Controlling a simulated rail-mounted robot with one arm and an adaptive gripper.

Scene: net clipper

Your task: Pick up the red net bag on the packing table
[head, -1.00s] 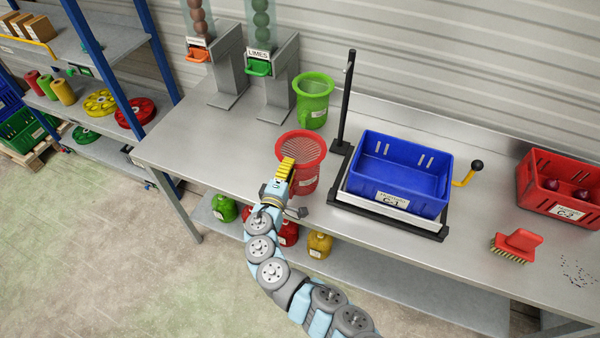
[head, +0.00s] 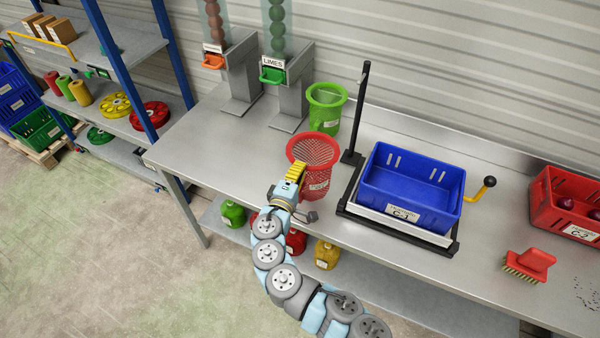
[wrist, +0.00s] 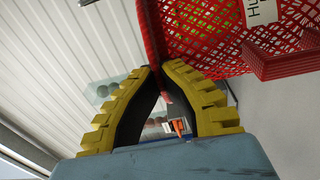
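The red net bag (head: 316,174) is an open-topped mesh basket with a wide rim and a white label. It is upright over the packing table (head: 222,148), near its front edge. My gripper (head: 299,166) is at the front left of its rim. In the wrist view, the yellow fingers of my gripper (wrist: 160,72) come together with the bag's red rim between their tips. The bag's mesh wall (wrist: 205,35) fills the upper right there. I cannot tell whether its bottom touches the table.
A green net bag (head: 326,112) stands just behind. A blue crate (head: 405,195) on a scale with a dark post (head: 358,110) is close on the right. Dispensers (head: 290,92) stand at the back left. A brush (head: 528,264) and red crate (head: 562,208) are farther right.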

